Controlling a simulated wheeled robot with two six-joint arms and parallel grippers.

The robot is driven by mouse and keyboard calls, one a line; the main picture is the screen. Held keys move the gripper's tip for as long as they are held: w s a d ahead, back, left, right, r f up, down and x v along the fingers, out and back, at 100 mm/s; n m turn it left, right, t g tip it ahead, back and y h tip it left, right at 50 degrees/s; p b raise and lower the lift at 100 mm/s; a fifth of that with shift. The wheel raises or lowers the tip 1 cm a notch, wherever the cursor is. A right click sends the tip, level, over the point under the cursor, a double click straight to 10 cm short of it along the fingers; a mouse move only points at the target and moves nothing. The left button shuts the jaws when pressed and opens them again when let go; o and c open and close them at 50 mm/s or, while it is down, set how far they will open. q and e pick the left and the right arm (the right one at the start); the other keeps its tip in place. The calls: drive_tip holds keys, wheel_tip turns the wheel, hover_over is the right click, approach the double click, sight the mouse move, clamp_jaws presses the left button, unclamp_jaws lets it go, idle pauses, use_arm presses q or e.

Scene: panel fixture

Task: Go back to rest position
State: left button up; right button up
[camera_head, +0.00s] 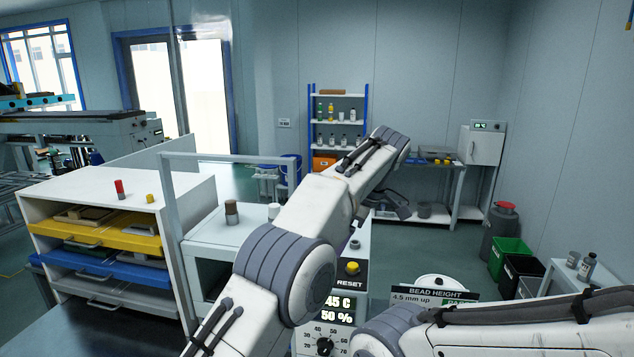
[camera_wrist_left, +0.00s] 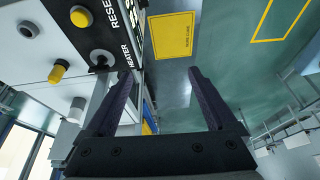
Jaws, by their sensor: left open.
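My left gripper (camera_head: 392,206) shows small and dark in the head view, partly hidden behind my white left arm, beyond the panel. In the left wrist view, its two dark fingers (camera_wrist_left: 160,76) stand wide apart with nothing between them. The panel fixture (camera_head: 352,272) has a yellow RESET button (camera_head: 352,267), a display (camera_head: 338,309) reading 45 C and 50 %, and a dial (camera_head: 325,346). In the left wrist view the RESET button (camera_wrist_left: 81,17) and a heater switch (camera_wrist_left: 103,60) lie left of the fingers, apart from them. My right arm crosses the lower right; its gripper is out of view.
A white cabinet (camera_head: 180,192) with yellow and blue drawers stands at left. A metal frame (camera_head: 225,158) rises beside it. Shelves (camera_head: 338,123), a bench and bins (camera_head: 510,258) stand farther back. A yellow floor sign (camera_wrist_left: 172,36) lies beyond the fingers over open green floor.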

use_arm(q)
drive_tip(key=s+a+f+m+h, duration=0.2)
drive_tip(key=a+f+m, duration=0.25)
drive_tip(key=a, duration=0.25)
drive_tip(key=s+a+f+m+h, duration=0.1)
drive_tip(key=s+a+f+m, duration=0.1)
drive_tip(key=a+f+m, duration=0.45)
drive_tip(key=s+a+f+m+t+h, duration=0.1)
drive_tip(key=s+a+f+m, duration=0.15)
drive_tip(key=s+a, duration=0.4)
drive_tip(key=s+a+f+m+t, duration=0.1)
drive_tip(key=s+a+f+m, duration=0.15)
drive_tip(key=s, duration=0.75)
drive_tip(key=s+d+f+m+g+h+b, duration=0.1)
drive_tip(key=s+d+f+m+g+b, duration=0.2)
drive_tip(key=s+d+f+m+b, duration=0.3)
drive_tip(key=s+d+f+b, duration=0.3)
drive_tip(key=s+d+b, duration=0.4)
drive_tip(key=b, duration=0.2)
drive_tip(key=shift+s+d+f+m, duration=0.2)
drive_tip(key=shift+s+f+m, duration=0.1)
drive_tip(key=shift+s+f, duration=0.1)
